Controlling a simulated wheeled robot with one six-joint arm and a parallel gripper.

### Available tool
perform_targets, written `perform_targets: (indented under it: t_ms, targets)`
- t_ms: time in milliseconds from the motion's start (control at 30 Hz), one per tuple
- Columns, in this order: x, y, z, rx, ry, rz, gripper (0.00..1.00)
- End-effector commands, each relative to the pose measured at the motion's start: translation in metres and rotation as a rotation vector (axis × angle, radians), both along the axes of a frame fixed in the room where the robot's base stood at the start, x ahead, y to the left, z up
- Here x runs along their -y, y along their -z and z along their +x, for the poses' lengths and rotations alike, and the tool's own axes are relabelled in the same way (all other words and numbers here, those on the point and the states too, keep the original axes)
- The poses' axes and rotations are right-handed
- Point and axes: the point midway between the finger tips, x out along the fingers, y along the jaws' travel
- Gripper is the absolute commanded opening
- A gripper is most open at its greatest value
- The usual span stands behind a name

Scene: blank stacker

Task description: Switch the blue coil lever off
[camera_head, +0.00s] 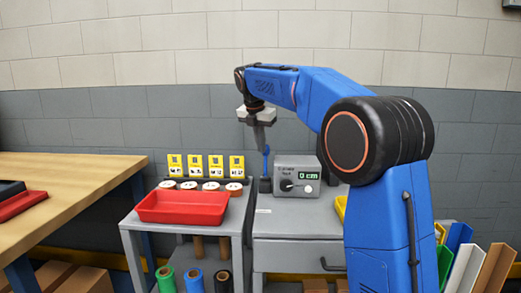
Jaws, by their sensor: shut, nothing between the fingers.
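The blue lever (266,161) stands upright on a small dark base on the grey cabinet, just left of a grey control box (297,176). My gripper (264,146) points down right above the lever. Its fingers are shut with nothing between them. The fingertips look close to the lever's top; I cannot tell if they touch it. The lever's lower part and base are small in view, and its on or off position is not clear.
A red tray (183,206) sits on the grey cart at left, with several white rolls (211,186) and yellow cards (195,166) behind it. A wooden table (70,190) is farther left. A yellow bin (341,206) shows partly behind my arm. The cabinet front is clear.

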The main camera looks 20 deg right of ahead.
Motion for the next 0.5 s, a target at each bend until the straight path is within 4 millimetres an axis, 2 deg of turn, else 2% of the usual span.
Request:
perform_targets:
  t_ms: [200,500]
  targets:
    - [0.007,0.000,0.023,0.000,0.000,0.000,0.00]
    - [0.014,0.001,0.042,0.003,0.002,-0.001,0.00]
